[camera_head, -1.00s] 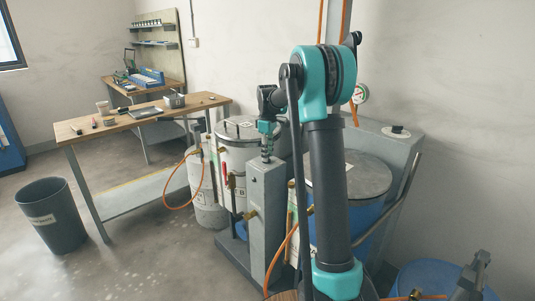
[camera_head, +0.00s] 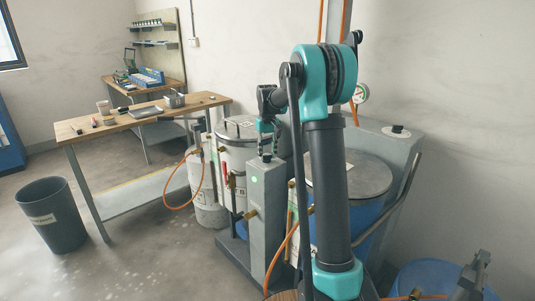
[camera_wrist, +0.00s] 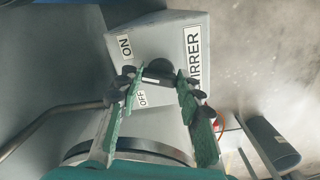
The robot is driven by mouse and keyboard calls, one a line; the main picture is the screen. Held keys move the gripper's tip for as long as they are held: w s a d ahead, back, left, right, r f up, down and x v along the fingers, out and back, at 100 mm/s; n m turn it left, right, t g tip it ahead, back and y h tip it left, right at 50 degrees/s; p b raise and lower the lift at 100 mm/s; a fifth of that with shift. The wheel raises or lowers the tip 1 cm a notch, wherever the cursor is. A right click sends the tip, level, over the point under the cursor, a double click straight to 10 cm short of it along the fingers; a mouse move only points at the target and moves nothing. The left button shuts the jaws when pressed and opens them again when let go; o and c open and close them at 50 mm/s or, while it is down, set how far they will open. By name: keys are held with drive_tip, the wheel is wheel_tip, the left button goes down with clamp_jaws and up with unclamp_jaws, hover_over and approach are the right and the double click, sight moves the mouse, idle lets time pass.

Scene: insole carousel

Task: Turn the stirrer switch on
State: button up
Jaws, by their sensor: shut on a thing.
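The stirrer switch is a dark knob (camera_wrist: 158,70) on top of a grey post (camera_head: 265,215). In the wrist view its box top (camera_wrist: 165,35) has an ON label (camera_wrist: 125,45), an OFF label (camera_wrist: 142,98) and a partly covered label ending in "IRRER" (camera_wrist: 195,58). My gripper (camera_head: 267,157) points down at the post top. In the wrist view my gripper (camera_wrist: 160,78) has its green fingers on either side of the knob, shut on it. The fingertips hide part of the knob, so its exact pointing is unclear. A small lamp (camera_head: 254,178) on the post glows green.
White drums (camera_head: 238,140) stand behind the post, and a lidded blue drum (camera_head: 350,175) is right of it. Orange hoses (camera_head: 283,255) hang around the post. A wooden bench (camera_head: 150,113) and a dark bin (camera_head: 52,215) are at left, with clear floor between.

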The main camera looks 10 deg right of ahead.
drive_tip(key=shift+m, duration=0.6)
drive_tip(key=o, duration=1.2)
drive_tip(key=shift+c, duration=0.2)
drive_tip(key=shift+r, duration=0.15)
wheel_tip(320, 180, up, 12)
drive_tip(key=shift+s, duration=0.1)
